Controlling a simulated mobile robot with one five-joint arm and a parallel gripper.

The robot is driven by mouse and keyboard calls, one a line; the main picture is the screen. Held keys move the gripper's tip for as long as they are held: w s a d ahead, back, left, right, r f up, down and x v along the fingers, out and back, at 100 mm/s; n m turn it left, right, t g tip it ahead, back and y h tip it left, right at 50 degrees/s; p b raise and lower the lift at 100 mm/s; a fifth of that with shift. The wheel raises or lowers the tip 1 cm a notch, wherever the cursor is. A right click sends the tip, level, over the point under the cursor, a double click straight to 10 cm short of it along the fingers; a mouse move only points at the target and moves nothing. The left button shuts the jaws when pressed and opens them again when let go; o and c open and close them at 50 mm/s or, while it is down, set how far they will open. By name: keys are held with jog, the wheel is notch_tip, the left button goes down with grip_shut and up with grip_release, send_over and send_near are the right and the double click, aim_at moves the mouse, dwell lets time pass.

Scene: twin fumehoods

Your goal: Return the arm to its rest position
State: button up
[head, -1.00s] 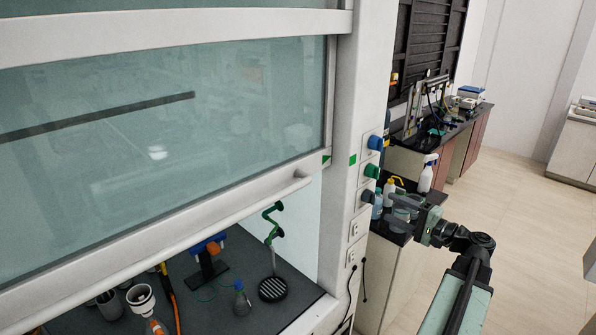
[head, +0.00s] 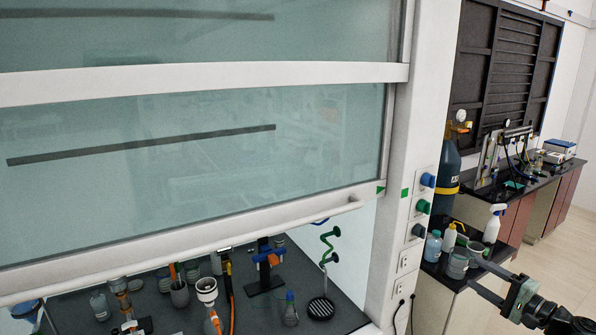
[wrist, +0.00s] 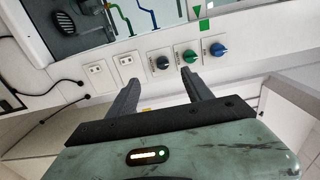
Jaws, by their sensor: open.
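My gripper (head: 491,276) is at the lower right of the head view, in front of the side bench and right of the fumehood post. In the wrist view my gripper (wrist: 157,78) shows two dark fingers spread apart with nothing between them. Beyond the fingertips is the post's panel with a grey knob (wrist: 161,63), a green knob (wrist: 188,56) and a blue knob (wrist: 217,49). The fingers look apart from the panel, though the exact gap is hard to tell. Most of my arm is outside the head view.
The fumehood sash (head: 200,170) is partly raised, with glassware and stands inside. A gas cylinder (head: 444,170) stands right of the post. Bottles, including a white spray bottle (head: 493,225), and beakers stand on the side bench near my gripper. Floor is clear at right (head: 572,240).

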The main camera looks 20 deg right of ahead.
jog(key=w+a+f+n+g+y+b, duration=0.35)
jog(key=w+a+y, duration=0.25)
jog(key=w+a, duration=0.9)
jog(key=w+a+f+n+g+b, duration=0.15)
jog(key=a+f, duration=0.25)
jog(key=a, duration=0.5)
jog(key=w+a+f+n+g+y, duration=0.1)
jog(key=a+f+n+g, duration=0.15)
jog(key=a, duration=0.65)
jog(key=w+a+f+n+g+b, duration=0.1)
jog(key=a+f+n+g, duration=0.2)
jog(key=a, duration=0.6)
jog(key=s+a+f+n+g+h+b, duration=0.1)
jog(key=s+a+f+n+g+h, duration=0.15)
jog(key=a+f, duration=0.55)
jog(key=s+a+f+n+g+h+b, duration=0.2)
jog(key=s+a+f+g, duration=0.15)
jog(key=a+f, duration=0.4)
jog(key=s+d+f+h, duration=0.3)
jog(key=d+f+h, duration=0.1)
jog(key=d+h, duration=0.3)
jog(key=d+g, duration=0.1)
jog(key=d, duration=0.1)
jog(key=shift+d+n, duration=0.3)
jog(key=shift+d, duration=0.05)
